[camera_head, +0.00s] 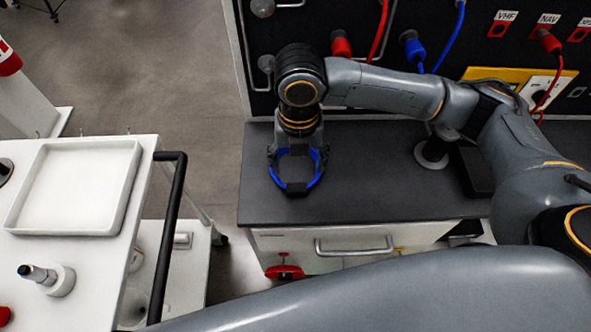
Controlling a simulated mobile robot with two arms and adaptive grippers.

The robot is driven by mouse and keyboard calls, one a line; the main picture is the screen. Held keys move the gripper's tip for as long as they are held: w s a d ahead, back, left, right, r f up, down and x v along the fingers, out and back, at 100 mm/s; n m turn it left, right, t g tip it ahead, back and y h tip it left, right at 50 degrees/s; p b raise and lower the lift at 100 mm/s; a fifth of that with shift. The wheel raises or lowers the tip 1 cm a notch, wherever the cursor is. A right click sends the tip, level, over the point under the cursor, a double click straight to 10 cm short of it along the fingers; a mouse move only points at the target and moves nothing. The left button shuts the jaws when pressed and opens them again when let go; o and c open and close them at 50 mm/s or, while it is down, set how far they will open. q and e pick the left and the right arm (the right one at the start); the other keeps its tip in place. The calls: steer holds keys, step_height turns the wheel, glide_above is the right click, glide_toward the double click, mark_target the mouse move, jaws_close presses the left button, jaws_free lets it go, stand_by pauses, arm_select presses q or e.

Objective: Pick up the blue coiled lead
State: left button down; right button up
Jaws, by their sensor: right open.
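The blue coiled lead (318,181) shows as a blue ring with dark pieces on it, at the left end of the dark worktop. My right gripper (298,167) points down over the ring. Its fingers are spread, one at each side of the ring, and partly cover it. I cannot tell whether the fingers touch the lead. My left gripper is not in view.
The dark worktop (375,195) has free room right of the gripper. A panel behind holds red leads and another blue lead with a blue plug (413,49). At left, a white cart carries an empty tray (75,230).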

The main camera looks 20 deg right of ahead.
mark_target(296, 183)
steer(key=f, duration=0.8)
steer(key=shift+w+f, duration=0.35)
steer(key=shift+w, duration=0.05)
steer(key=shift+a, duration=0.1)
jaws_close()
